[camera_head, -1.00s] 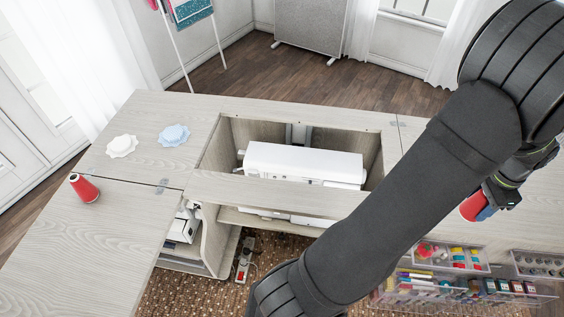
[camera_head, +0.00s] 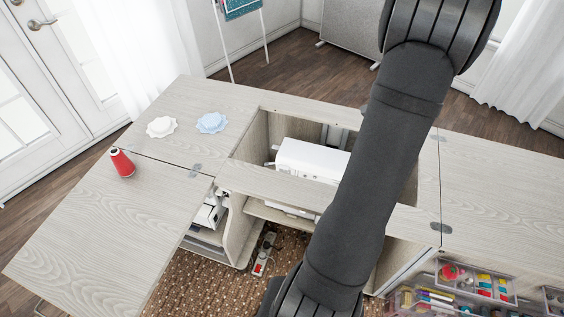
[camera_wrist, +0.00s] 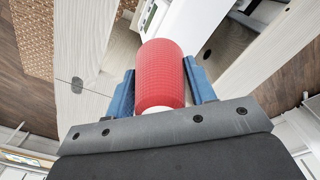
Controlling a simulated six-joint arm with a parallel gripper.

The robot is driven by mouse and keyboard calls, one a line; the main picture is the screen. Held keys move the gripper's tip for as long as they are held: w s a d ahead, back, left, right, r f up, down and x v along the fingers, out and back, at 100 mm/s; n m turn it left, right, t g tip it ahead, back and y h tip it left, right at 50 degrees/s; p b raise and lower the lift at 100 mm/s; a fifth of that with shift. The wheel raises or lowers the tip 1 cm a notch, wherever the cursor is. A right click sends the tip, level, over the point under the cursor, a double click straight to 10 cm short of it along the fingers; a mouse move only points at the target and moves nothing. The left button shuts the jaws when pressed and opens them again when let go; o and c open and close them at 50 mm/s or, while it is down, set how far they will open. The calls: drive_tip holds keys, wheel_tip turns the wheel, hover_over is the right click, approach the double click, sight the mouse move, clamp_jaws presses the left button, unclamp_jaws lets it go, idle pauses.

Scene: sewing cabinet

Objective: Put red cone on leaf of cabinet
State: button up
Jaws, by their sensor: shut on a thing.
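My gripper (camera_wrist: 162,92) shows in the wrist view, its blue fingers shut on a red cone (camera_wrist: 160,72) of thread with a white end near the palm. In the head view my arm hides the gripper and this cone. A second red cone (camera_head: 122,163) stands upright on the left leaf (camera_head: 95,225) of the cabinet, near its far left corner. In the wrist view the held cone is above the cabinet, with pale wood panels (camera_wrist: 85,40) and an opening below it.
A white sewing machine (camera_head: 310,158) sits in the cabinet's central opening. White (camera_head: 161,127) and blue (camera_head: 212,122) scalloped pieces lie on the back left top. Clear bins (camera_head: 478,280) of supplies are at lower right. The front of the left leaf is clear.

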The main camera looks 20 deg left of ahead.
drive_tip(key=a+n, duration=0.3)
drive_tip(key=a, duration=1.2)
drive_tip(key=n, duration=0.7)
hover_over(176, 187)
wheel_tip(176, 187, down, 7)
drive_tip(key=shift+d+r, duration=0.1)
drive_tip(key=shift+f, duration=2)
drive_tip(key=shift+f, duration=0.1)
drive_tip(key=o, duration=1)
